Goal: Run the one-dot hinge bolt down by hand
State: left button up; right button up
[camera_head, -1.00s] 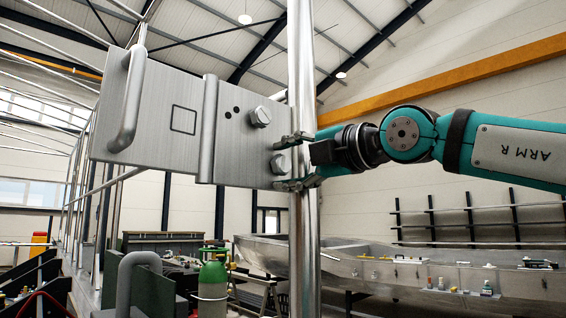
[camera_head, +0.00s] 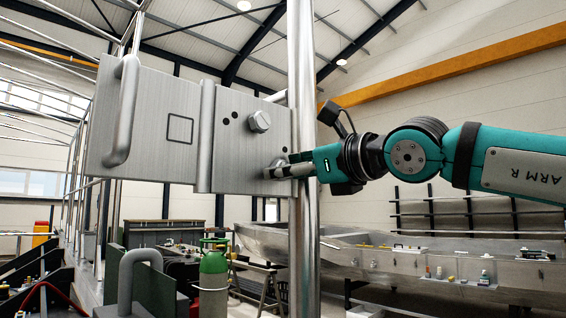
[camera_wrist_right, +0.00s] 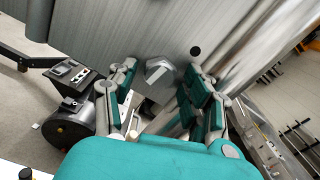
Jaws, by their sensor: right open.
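The hinge leaf is part of a brushed metal plate (camera_head: 240,150) beside a vertical post. An upper hex bolt (camera_head: 259,121) stands out from it, with black dots to its left. The lower hex bolt shows in the right wrist view (camera_wrist_right: 158,74), with one black dot (camera_wrist_right: 195,51) beside it. My right gripper (camera_head: 285,169) is at this lower bolt. Its fingers are open on either side of the bolt head, with a gap visible. In the head view the fingers mostly hide this bolt. My left gripper is not in view.
The shiny vertical post (camera_head: 303,220) stands close by the fingers. A plate with a large handle (camera_head: 124,110) is at left. A green gas cylinder (camera_head: 214,270) and a metal hull (camera_head: 400,262) are further back.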

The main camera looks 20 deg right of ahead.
jog(key=n+p, duration=0.3)
jog(key=n, duration=0.9)
jog(key=shift+n+p, duration=0.3)
jog(key=c, duration=0.9)
jog(key=m+b, duration=0.6)
jog(key=m, duration=0.6)
jog(key=shift+f, duration=0.1)
jog(key=shift+c, duration=0.2)
jog(key=shift+b, duration=0.3)
